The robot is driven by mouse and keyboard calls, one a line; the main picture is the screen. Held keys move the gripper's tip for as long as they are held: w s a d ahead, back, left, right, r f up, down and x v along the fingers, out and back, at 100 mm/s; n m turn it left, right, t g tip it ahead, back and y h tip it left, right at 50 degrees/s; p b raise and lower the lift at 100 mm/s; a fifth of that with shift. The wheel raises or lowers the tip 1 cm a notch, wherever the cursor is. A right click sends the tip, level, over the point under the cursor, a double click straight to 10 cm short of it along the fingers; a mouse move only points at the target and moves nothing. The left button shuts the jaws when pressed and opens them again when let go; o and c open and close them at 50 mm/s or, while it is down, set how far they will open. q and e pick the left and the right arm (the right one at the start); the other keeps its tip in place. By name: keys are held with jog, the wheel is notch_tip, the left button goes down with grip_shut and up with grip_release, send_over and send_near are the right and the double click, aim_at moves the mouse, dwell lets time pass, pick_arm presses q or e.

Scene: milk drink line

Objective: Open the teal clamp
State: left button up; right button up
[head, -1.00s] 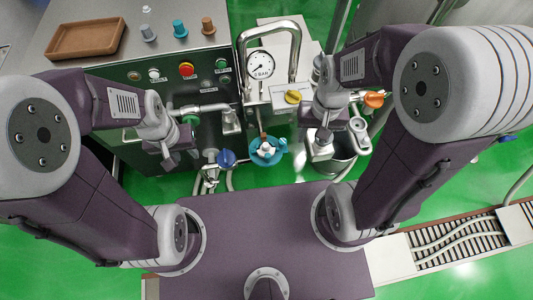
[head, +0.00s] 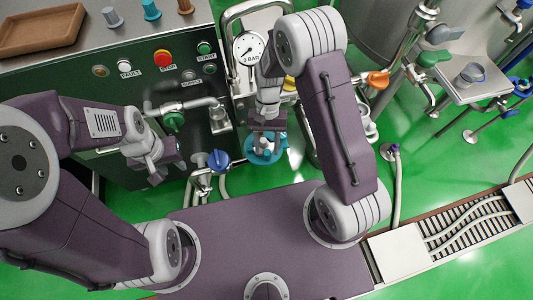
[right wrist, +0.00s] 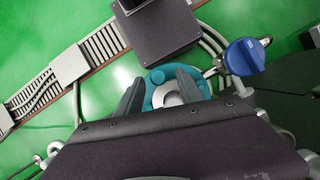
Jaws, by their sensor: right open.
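The teal clamp (head: 262,158) is a round fitting low in front of the panel, partly hidden in the head view by my right gripper (head: 267,137).
A blue valve handle (head: 218,160) stands close left of the clamp; it also shows in the right wrist view (right wrist: 243,57). A green handle (head: 173,122), pressure gauge (head: 249,48) and orange handle (head: 378,79) are nearby. A floor drain grate (head: 465,226) lies right.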

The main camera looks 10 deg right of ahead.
aim_at(267, 150)
jog(key=shift+x, duration=1.55)
jog(key=shift+r, duration=0.1)
grip_shut()
